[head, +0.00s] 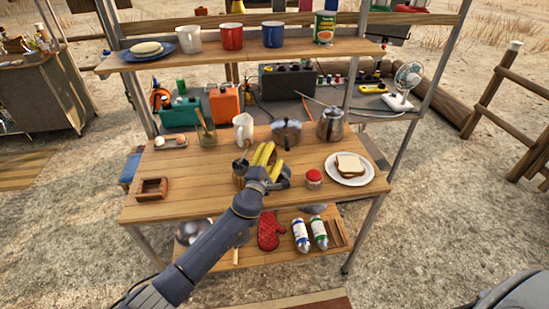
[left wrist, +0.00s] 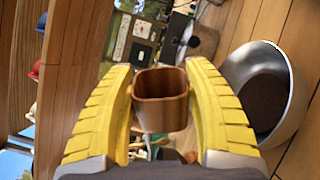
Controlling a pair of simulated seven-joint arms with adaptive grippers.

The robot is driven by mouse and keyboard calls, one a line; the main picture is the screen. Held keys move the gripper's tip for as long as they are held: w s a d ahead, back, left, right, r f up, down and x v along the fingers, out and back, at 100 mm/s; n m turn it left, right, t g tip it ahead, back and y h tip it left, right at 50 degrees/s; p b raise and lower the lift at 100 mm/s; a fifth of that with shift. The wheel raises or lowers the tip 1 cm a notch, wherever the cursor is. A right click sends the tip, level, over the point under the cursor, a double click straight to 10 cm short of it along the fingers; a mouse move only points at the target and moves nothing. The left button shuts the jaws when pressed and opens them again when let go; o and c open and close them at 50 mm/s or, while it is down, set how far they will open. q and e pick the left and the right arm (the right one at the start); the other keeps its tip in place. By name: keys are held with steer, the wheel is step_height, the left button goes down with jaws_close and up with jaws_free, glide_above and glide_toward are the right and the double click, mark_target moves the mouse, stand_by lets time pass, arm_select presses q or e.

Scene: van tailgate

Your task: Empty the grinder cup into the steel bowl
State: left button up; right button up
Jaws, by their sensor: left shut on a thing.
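My left gripper (head: 267,164) reaches over the middle of the table with its yellow fingers around something small. In the left wrist view its two fingers (left wrist: 160,78) are shut on a square wooden grinder cup (left wrist: 160,115) with rounded corners. The cup's open rim faces the top of that picture. The steel bowl (left wrist: 293,90) stands on the planks to the right in the left wrist view, apart from the cup, with a dark brown round patch inside. In the head view the gripper hides the cup, and I cannot clearly make out this bowl. My right gripper is out of view.
A kettle (head: 331,124), a steel pot (head: 286,133) and a white jug (head: 243,129) stand behind the gripper. A red-lidded jar (head: 313,179) and a plate with bread (head: 365,176) are to the right. A wooden box (head: 152,188) lies left, with clear tabletop beside it.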

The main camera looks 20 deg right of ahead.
arm_select(q)
steer(key=n, duration=0.2)
steer(key=r+n, duration=0.1)
steer(key=n, duration=0.3)
steer(key=shift+w+a+r+y, duration=0.25)
steer(key=shift+a+r+y, duration=0.05)
steer(key=n, duration=0.1)
steer(key=r+n, duration=0.1)
steer(key=n, duration=0.2)
steer(key=shift+w+a+r+y, duration=0.1)
steer(key=shift+r+y, duration=0.15)
steer(key=shift+y, duration=0.05)
steer(key=n, duration=0.2)
steer(key=r+n, duration=0.1)
steer(key=n, duration=0.1)
steer(key=shift+r, duration=0.15)
